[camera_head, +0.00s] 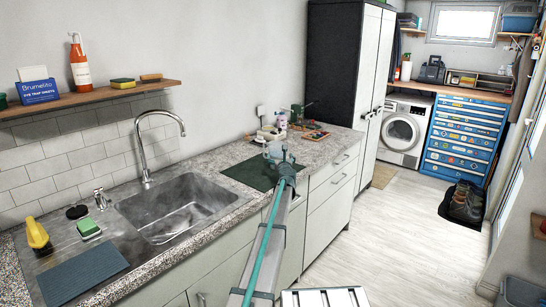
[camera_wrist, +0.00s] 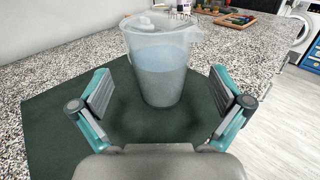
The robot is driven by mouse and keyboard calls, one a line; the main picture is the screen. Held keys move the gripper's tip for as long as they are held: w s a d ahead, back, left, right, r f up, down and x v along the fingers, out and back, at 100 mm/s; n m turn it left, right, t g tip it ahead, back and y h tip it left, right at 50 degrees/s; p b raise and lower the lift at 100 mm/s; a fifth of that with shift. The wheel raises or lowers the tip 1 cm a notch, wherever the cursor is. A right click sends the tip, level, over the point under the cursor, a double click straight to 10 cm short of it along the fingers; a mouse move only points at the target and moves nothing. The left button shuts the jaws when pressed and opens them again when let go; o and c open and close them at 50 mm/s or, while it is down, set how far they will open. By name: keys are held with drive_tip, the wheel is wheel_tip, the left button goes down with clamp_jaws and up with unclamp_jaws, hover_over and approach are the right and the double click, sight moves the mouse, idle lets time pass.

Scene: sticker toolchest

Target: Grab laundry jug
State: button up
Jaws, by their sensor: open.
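A translucent jug (camera_wrist: 160,68) with a pale blue liquid or tint stands upright on a dark green mat (camera_wrist: 52,135) on the counter. In the wrist view my gripper (camera_wrist: 165,92) is open, with one finger to the left of the jug and one to the right. The jug is ahead of and between the fingers, and neither finger appears to touch it. In the head view my gripper (camera_head: 285,163) is over the mat (camera_head: 236,176), and the jug (camera_head: 272,150) is small and partly hidden behind it.
A speckled counter (camera_head: 320,150) runs along the wall, with a sink (camera_head: 175,212) at left. A tray with small items (camera_head: 315,136) stands behind the jug. A tall dark cabinet (camera_head: 335,60) rises beyond the counter's far end. The floor (camera_head: 400,225) at right is mostly clear.

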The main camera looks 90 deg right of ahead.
sight(276, 146)
drive_tip(key=d, duration=0.3)
drive_tip(key=d+p, duration=0.1)
drive_tip(key=d, duration=0.2)
drive_tip(key=w+d+p, duration=0.1)
drive_tip(key=d, duration=0.2)
drive_tip(key=shift+d, duration=0.3)
drive_tip(key=shift+a, duration=0.1)
drive_tip(key=shift+c, duration=0.2)
drive_tip(key=c, duration=1.1)
drive_tip(key=shift+r, duration=0.1)
drive_tip(key=shift+c, duration=0.6)
drive_tip(key=shift+r, duration=0.15)
